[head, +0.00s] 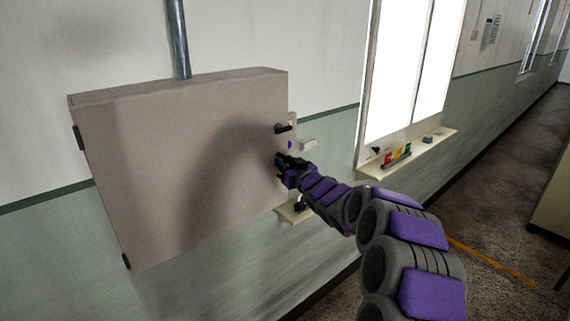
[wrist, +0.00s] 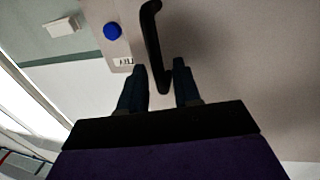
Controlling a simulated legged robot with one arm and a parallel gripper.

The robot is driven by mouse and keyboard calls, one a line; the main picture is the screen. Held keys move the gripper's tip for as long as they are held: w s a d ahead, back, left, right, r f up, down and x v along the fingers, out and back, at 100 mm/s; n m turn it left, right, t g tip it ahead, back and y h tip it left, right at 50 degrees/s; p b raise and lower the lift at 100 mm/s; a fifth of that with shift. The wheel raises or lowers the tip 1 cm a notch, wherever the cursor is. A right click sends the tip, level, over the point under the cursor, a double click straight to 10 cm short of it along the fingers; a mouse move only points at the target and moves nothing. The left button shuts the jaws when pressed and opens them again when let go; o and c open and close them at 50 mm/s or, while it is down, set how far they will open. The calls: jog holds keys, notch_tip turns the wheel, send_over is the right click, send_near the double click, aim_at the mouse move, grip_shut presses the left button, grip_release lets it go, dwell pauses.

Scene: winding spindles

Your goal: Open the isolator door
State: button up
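The isolator door (head: 150,170) is the broad grey-beige front of a wall box and looks shut. It has dark hinges on its left edge. A black handle (wrist: 151,32) stands at the door's edge, and its top also shows in the head view (head: 283,128). My gripper (head: 282,161) is at the door's right edge, below the handle's top. In the wrist view my gripper (wrist: 159,66) is open, with one finger on each side of the handle's lower end. I see a gap at each finger, but cannot tell whether either one touches the handle.
A panel beside the door has a blue button (wrist: 113,31) and a small label (wrist: 123,62). A pale wall fitting (wrist: 60,27) is nearby. A window sill (head: 410,155) with small coloured items juts out at right. A pipe (head: 178,40) rises above the box. Floor is open at right.

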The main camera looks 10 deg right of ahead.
jog(key=shift+w+a, duration=0.15)
jog(key=shift+w, duration=0.2)
grip_shut()
dwell(0.4)
